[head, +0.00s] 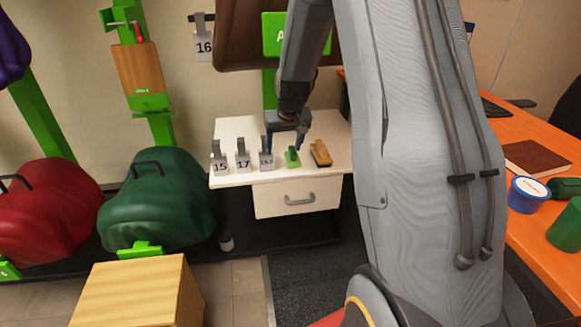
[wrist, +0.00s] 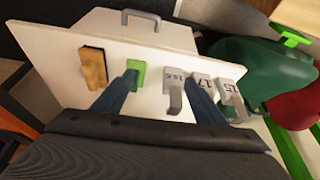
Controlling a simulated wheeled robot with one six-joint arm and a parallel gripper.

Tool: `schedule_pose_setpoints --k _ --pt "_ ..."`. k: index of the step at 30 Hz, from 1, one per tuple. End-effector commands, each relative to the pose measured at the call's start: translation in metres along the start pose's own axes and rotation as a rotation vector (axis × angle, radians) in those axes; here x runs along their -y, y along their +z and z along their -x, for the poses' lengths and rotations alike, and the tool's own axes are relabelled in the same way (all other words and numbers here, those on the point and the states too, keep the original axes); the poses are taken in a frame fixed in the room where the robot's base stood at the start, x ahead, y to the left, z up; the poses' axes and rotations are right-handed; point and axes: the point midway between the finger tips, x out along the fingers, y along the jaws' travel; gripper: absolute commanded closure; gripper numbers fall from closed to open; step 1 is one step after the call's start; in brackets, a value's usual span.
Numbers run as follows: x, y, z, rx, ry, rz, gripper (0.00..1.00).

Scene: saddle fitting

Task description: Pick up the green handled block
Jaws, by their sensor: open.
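The green handled block (head: 292,157) stands on a small white table (head: 233,127), between a grey numbered block and a brown brush-like block. It also shows in the wrist view (wrist: 135,66), at the tip of the left finger, which partly covers it. My gripper (head: 285,138) is over the table just behind the row. In the wrist view my gripper (wrist: 160,85) is open with its fingers wide apart and nothing held between them. I cannot tell whether the left finger touches the green block.
Grey numbered blocks (head: 243,161) stand left of the green block. The brown brush-like block (head: 320,152) lies right of it. A drawer (head: 298,198) is below the tabletop. Green (head: 158,200) and red (head: 45,210) saddle-like bodies are at left. An orange desk (head: 545,150) is at right.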

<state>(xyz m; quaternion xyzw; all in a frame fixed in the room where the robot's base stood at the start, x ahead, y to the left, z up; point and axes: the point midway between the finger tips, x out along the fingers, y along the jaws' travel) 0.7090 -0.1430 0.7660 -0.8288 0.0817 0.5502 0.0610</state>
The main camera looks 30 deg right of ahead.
Motion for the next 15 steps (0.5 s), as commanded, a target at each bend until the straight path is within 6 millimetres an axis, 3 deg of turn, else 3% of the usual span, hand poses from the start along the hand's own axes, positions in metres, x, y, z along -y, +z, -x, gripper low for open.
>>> schedule_pose_setpoints --k 1,4,9,15 --pt "-0.015 -0.016 -0.030 -0.025 0.010 -0.018 0.35" --pt "-0.038 -0.043 -0.061 -0.075 0.026 -0.041 0.35" --pt "-0.060 -0.064 -0.086 -0.117 0.041 -0.060 0.35" --pt "-0.065 -0.069 -0.104 -0.123 0.044 -0.064 0.35"
